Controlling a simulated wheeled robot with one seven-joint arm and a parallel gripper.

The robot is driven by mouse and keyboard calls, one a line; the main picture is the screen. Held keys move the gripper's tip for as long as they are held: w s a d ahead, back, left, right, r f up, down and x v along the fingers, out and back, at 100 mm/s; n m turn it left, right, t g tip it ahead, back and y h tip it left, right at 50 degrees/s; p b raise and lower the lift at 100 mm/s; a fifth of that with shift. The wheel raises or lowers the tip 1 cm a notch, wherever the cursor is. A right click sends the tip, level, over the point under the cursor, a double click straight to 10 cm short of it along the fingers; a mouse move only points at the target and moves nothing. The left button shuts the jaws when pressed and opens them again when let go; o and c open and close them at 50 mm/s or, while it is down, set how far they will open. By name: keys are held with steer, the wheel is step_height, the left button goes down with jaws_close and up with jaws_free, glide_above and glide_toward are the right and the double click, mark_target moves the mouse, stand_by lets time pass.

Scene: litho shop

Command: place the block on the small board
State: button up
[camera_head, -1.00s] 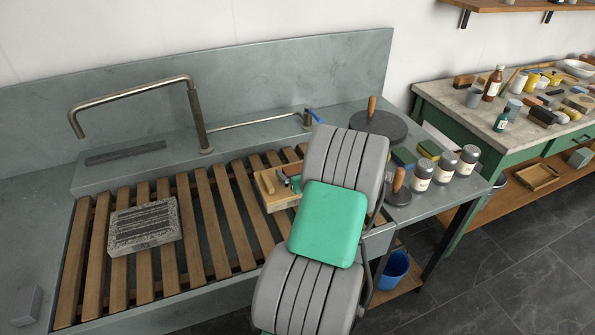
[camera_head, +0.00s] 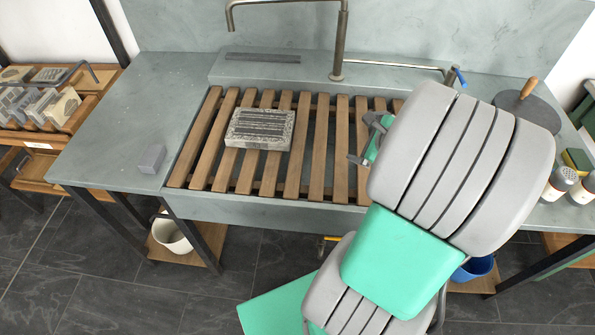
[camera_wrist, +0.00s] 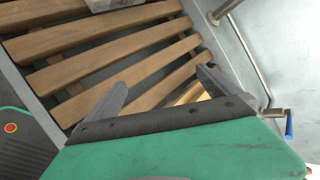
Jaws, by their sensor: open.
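A small grey block (camera_head: 151,159) rests on the counter left of the slatted rack, in the head view. The small board is hidden behind my arm in the head view. A pale wooden piece (camera_wrist: 188,95), probably part of that board, shows between my fingers in the wrist view. My gripper (camera_head: 361,140) is open over the right part of the slats, far to the right of the grey block. Its two fingers (camera_wrist: 163,80) are spread apart in the wrist view with nothing held between them.
A printed stone slab (camera_head: 260,128) lies on the wooden slats (camera_head: 315,150). A bent pipe tap (camera_head: 340,40) rises behind them. A round dark disc with a handle (camera_head: 527,108) stands at the right. The left counter (camera_head: 110,130) is mostly clear. A rack of stones (camera_head: 40,105) stands further left.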

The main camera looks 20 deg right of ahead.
steer(key=a+r+n+g+y, duration=0.2)
steer(key=a+n+g, duration=0.1)
steer(key=a+n, duration=1)
steer(key=s+a+r+n+g, duration=0.3)
steer(key=s+a+n, duration=0.5)
steer(key=a+n, duration=0.5)
steer(key=shift+r+n+h, duration=0.2)
steer(key=shift+n+h, duration=0.1)
steer(key=shift+n, duration=0.3)
